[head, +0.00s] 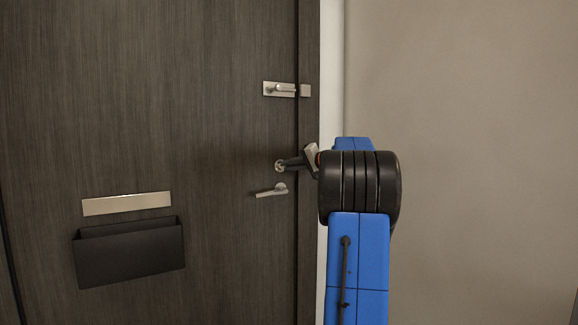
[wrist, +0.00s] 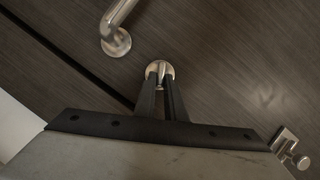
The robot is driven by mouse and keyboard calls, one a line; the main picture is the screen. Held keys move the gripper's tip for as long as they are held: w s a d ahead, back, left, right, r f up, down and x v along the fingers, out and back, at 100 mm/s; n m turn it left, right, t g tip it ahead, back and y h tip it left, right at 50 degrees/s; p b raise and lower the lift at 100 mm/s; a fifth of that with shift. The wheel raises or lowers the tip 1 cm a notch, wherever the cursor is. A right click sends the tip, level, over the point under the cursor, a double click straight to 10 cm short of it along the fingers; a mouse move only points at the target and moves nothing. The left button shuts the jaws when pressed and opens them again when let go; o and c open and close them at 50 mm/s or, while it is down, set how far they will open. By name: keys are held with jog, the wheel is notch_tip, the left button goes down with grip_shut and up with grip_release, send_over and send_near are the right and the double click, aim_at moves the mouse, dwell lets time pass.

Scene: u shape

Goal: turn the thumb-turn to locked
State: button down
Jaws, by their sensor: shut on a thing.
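The thumb-turn (wrist: 160,68) is a small silver knob on a round plate on the dark wood door. In the wrist view my gripper (wrist: 161,82) has its two black fingers on either side of the knob, shut on it. In the head view the round plate (head: 280,166) shows above the lever handle, with my gripper (head: 285,164) reaching it from the right. The fingers hide part of the knob, and I cannot tell its exact angle.
A lever handle (head: 271,190) sits just below the thumb-turn. A slide bolt (head: 279,89) is above it, near the door's right edge. A letter plate (head: 127,204) and a dark box (head: 130,252) are at lower left. A bare wall (head: 470,120) stands at right.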

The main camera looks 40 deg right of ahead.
jog(key=m+t, duration=0.1)
jog(key=m, duration=0.1)
jog(key=f+m+t+y, duration=0.1)
jog(key=m, duration=0.1)
jog(key=shift+d+m, duration=0.1)
jog(key=shift+m, duration=0.3)
dwell(0.5)
jog(key=c, duration=1.8)
grip_release()
jog(key=shift+w, duration=0.1)
jog(key=s+d, duration=0.1)
jog(key=s, duration=1)
jog(key=s+d, duration=0.1)
jog(key=s, duration=0.5)
jog(key=shift+s+d+f, duration=0.1)
jog(key=shift+s+d, duration=0.05)
jog(key=shift+d, duration=0.15)
